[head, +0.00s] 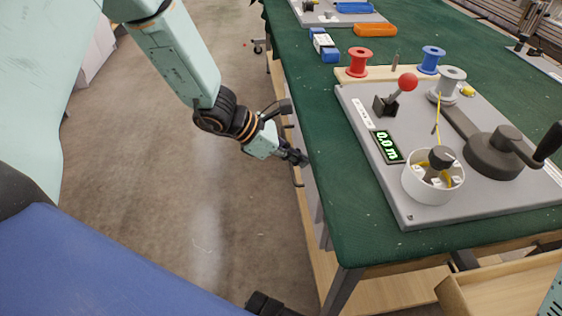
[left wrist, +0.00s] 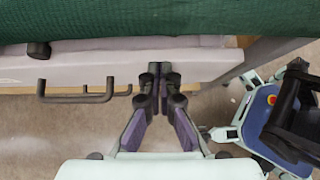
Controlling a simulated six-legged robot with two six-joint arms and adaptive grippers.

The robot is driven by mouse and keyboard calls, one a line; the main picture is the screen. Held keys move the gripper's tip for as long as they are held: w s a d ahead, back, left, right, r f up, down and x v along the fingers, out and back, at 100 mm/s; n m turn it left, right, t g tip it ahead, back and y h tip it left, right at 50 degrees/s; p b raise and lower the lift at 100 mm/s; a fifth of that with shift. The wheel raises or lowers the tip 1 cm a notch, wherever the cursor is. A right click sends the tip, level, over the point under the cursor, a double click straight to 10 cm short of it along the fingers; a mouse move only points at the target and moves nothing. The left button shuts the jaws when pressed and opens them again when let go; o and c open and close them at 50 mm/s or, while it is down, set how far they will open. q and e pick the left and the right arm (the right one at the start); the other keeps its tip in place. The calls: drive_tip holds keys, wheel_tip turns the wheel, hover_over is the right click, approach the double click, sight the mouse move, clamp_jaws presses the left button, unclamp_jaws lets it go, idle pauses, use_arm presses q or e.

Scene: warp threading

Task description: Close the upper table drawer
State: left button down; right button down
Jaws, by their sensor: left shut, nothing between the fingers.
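My left gripper (head: 300,158) is at the left side of the green-topped table (head: 318,215) in the head view. Its fingers are shut with nothing between them. In the left wrist view the shut fingertips (left wrist: 160,70) are at the light grey drawer front (left wrist: 205,65), to the right of its dark bar handle (left wrist: 75,97). Whether they touch the front is unclear. The front runs just below the green table edge (left wrist: 150,20). How far the drawer stands out is hard to tell. My right gripper is not seen.
On the table are a grey board (head: 385,205) with a red-knobbed lever (head: 407,82), a white cup (head: 432,190) and a crank (head: 495,150), plus a red spool (head: 358,62) and blue spool (head: 431,60). A wooden box-like part (head: 500,290) is at lower right. The floor (head: 215,215) left of the table is clear.

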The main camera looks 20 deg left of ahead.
use_arm(q)
drive_tip(key=shift+d+f+b, duration=0.1)
drive_tip(key=shift+f+b, duration=0.05)
drive_tip(key=shift+b, duration=0.2)
drive_tip(key=shift+w+d+b, duration=0.25)
drive_tip(key=shift+w+d, duration=0.1)
drive_tip(key=shift+d, duration=0.25)
drive_tip(key=shift+w+d+b, duration=0.25)
drive_tip(key=shift+w+d, duration=0.05)
drive_tip(key=shift+d, duration=0.25)
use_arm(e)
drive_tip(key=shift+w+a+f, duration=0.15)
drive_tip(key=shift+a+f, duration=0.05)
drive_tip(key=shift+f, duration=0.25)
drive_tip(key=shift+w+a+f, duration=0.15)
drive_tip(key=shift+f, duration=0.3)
use_arm(q)
drive_tip(key=shift+r, duration=0.2)
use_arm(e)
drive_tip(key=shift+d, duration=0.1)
